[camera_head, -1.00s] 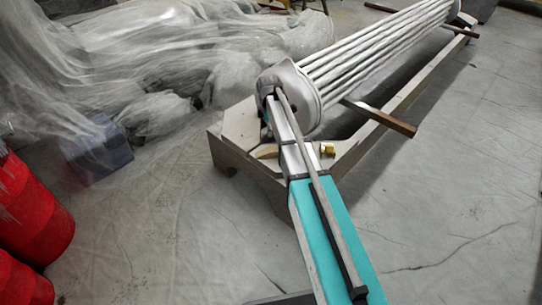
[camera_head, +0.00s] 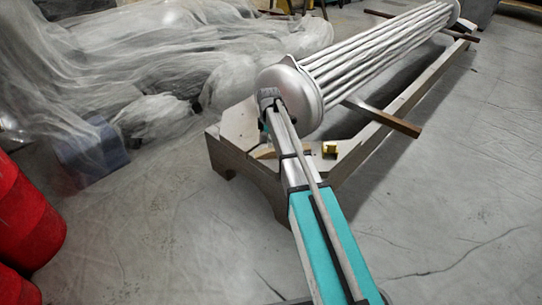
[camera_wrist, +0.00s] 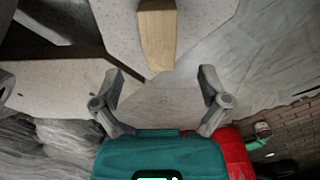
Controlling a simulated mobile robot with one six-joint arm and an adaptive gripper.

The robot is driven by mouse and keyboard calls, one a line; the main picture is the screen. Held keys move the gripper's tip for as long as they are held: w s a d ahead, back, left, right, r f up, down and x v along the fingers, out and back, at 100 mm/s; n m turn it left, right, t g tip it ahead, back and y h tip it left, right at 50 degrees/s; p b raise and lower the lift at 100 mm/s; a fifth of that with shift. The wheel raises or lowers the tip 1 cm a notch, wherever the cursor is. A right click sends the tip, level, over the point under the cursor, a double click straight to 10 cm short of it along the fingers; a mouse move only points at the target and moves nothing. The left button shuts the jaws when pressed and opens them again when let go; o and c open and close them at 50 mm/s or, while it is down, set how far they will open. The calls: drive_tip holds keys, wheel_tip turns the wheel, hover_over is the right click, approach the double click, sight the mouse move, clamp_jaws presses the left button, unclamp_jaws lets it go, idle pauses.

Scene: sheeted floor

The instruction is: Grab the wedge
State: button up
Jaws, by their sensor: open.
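The wedge (camera_wrist: 157,38) is a tan wooden block in the wrist view, at the top middle, lying on a pale speckled surface. My gripper (camera_wrist: 160,74) is open and empty, its two grey fingers spread wide below the wedge in the picture. The wedge is beyond the fingertips and not between them. In the head view a tan wooden piece (camera_head: 262,152), which looks like the wedge, lies on the frame just left of my arm. My gripper cannot be made out clearly there.
A long grey frame (camera_head: 374,142) carries a ribbed silver cylinder (camera_head: 376,47). A small brass-coloured part (camera_head: 330,149) sits on the frame right of my arm. Red drums (camera_head: 28,218) stand at the left, near a blue box (camera_head: 90,155) under clear sheeting. The floor at right is clear.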

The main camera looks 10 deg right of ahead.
idle(0.4)
drive_tip(key=shift+w+f+b, duration=0.1)
drive_tip(key=shift+f+b, duration=2.5)
drive_tip(key=shift+c, duration=0.2)
drive_tip(key=c, duration=1.2)
drive_tip(key=shift+r, duration=0.2)
wheel_tip(320, 180, up, 2)
drive_tip(key=p, duration=0.2)
drive_tip(key=shift+r+p, duration=0.1)
drive_tip(key=shift+p, duration=0.25)
drive_tip(key=s+r+p, duration=1)
drive_tip(key=s, duration=0.4)
drive_tip(key=shift+a+r, duration=0.2)
drive_tip(key=shift+a, duration=0.25)
